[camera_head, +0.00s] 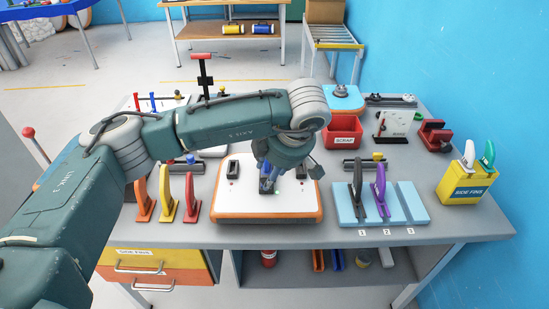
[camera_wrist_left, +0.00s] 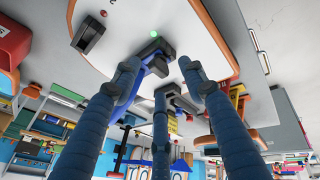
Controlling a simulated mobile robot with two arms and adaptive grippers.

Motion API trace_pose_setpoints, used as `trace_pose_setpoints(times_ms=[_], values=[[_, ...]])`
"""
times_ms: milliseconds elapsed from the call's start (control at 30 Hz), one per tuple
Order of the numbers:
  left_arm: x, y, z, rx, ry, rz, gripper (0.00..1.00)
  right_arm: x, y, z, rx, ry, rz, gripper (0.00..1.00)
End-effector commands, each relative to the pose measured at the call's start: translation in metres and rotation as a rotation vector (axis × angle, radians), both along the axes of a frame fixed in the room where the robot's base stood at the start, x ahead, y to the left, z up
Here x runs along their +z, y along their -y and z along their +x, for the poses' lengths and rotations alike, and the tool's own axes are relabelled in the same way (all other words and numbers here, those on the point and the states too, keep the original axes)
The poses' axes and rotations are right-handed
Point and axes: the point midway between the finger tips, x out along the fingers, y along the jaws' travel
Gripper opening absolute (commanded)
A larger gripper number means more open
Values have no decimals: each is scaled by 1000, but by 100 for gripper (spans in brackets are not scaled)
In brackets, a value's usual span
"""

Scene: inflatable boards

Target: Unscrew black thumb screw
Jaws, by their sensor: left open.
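The white board with an orange rim (camera_head: 240,205) lies on the bench. My left gripper (camera_head: 268,178) points down at the middle black fitting on this board, and its blue ribbed fingers are spread open. In the left wrist view the fingertips (camera_wrist_left: 160,66) are around the middle black fitting (camera_wrist_left: 152,47), with a green light beside it. I cannot tell whether they touch it. A separate black thumb screw cannot be made out; the fingers and wrist hide much of the fitting. The left black fitting (camera_head: 232,170) and right black fitting (camera_head: 301,172) stand clear, with red lights. My right gripper is not in view.
Orange, yellow and red fins (camera_head: 166,195) stand left of the board. A light blue rack (camera_head: 347,209) with a black and a purple fin stands right. A red scrap bin (camera_head: 343,131) and yellow fin box (camera_head: 465,184) are farther right. The bench front edge is clear.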

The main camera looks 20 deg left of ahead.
Motion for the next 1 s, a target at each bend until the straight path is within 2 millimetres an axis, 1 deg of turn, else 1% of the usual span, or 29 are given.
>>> trace_pose_setpoints(times_ms=[33,133,300,367,467,633,667,700,767,800,867,1000], values=[[-7,-3,2,1,-4,0,42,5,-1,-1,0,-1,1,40],[-20,-7,6,1,-3,0,42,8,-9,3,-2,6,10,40],[-34,-12,10,0,-1,0,42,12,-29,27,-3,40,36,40],[-37,-12,10,-1,-1,0,42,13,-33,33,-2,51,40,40],[-38,-13,11,-1,0,-1,42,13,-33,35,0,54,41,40],[-38,-13,11,-1,1,-1,42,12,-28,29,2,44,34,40],[-38,-13,11,-1,1,-1,40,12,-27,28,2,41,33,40],[-38,-13,11,-1,1,-1,32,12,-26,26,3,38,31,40],[-38,-13,11,-1,1,-1,20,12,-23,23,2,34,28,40],[-38,-13,11,-1,0,-2,12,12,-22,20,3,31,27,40],[-38,-12,11,-1,0,-2,1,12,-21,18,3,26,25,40],[-39,-12,10,-2,-2,-1,0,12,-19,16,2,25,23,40]])
